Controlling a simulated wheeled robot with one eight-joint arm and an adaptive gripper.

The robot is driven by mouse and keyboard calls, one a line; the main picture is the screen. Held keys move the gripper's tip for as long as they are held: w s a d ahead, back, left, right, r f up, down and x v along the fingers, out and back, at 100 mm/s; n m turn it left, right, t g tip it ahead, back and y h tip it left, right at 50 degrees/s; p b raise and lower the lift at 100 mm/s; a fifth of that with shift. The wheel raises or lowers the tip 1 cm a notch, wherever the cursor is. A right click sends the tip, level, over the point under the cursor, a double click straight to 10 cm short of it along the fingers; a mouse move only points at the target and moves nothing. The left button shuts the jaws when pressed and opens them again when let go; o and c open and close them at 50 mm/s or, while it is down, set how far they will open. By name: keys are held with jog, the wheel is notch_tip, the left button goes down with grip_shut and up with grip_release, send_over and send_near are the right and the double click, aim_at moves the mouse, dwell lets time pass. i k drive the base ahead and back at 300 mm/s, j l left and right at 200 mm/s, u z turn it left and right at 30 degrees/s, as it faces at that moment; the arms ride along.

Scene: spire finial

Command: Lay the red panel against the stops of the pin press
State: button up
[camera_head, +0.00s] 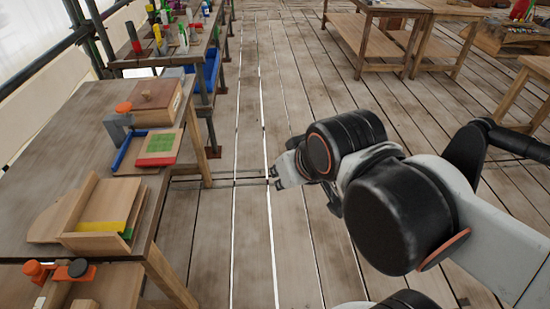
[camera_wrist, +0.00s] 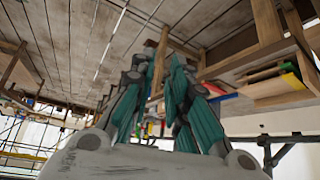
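A red piece (camera_head: 155,162) shows as a strip along the near edge of a green gridded panel (camera_head: 160,143) on the left table. I cannot tell whether it is the red panel partly covered or only an edge. A blue bar (camera_head: 123,152) runs along their left side. A grey clamp-like press (camera_head: 117,127) with an orange knob (camera_head: 124,107) stands just behind. My gripper (camera_head: 283,173) is over the floor, right of the table and well apart from these things. In the wrist view its teal fingers (camera_wrist: 160,75) are spread with nothing between them.
A wooden holder (camera_head: 90,200) with a yellow strip (camera_head: 103,226) stands nearer on the same table (camera_head: 50,150). A wooden box (camera_head: 156,98) is behind the green panel. Another orange knob (camera_head: 33,268) is at lower left. The plank floor (camera_head: 255,230) around my gripper is clear.

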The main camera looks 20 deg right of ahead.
aim_at(160, 148)
jog(key=i+l+u, duration=0.1)
jog(key=u, duration=0.8)
jog(key=i+l+u, duration=0.2)
jog(key=l, duration=0.2)
jog(key=i+l+u, duration=0.2)
jog(key=l, duration=0.15)
jog(key=l+u, duration=0.2)
jog(key=l, duration=0.2)
jog(key=l+u, duration=0.2)
jog(key=l, duration=0.6)
jog(key=i+l, duration=0.15)
jog(key=l, duration=0.2)
